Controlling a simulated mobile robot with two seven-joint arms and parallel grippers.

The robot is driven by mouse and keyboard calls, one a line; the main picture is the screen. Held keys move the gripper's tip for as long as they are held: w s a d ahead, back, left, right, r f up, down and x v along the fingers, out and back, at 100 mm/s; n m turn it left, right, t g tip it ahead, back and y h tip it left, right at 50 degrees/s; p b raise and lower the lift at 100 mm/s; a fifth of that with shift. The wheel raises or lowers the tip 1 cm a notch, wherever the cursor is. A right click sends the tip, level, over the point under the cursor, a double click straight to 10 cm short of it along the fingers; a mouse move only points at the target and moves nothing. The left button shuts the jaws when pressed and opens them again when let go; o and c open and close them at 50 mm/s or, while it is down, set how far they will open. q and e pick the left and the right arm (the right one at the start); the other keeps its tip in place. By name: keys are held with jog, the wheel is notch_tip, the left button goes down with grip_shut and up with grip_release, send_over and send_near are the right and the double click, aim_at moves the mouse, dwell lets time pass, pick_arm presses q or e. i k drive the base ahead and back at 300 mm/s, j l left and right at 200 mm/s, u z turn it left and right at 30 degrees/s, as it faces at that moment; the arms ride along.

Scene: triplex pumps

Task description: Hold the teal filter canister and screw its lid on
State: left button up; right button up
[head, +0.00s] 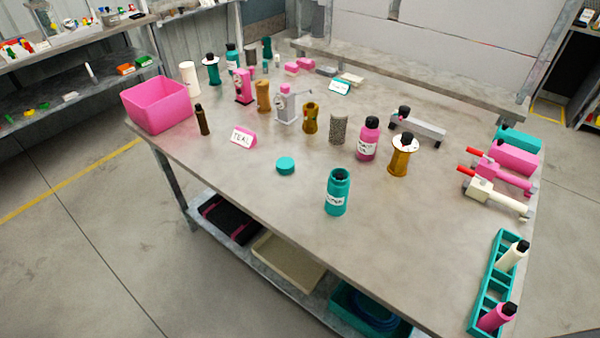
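The teal filter canister (337,197) stands upright near the front edge of the table, with a white label on its side and its top uncovered. A round teal lid (285,166) lies flat on the table to the left of the canister and a little farther back, apart from it. Neither of my grippers shows in the head view.
The grey table (262,210) is clear around lid and canister. A pink bin (157,104) stands at the left corner. A teal rack (478,290) is at right.

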aim_at(336, 194)
jog(key=j+z, duration=0.1)
jog(key=z, duration=0.3)
jog(key=i+j+z, duration=0.1)
jog(key=z, duration=0.3)
jog(key=i+j+z, duration=0.1)
jog(key=j+z, duration=0.35)
jog(key=j, duration=0.5)
jog(key=j+z, duration=0.2)
jog(key=j, duration=1.8)
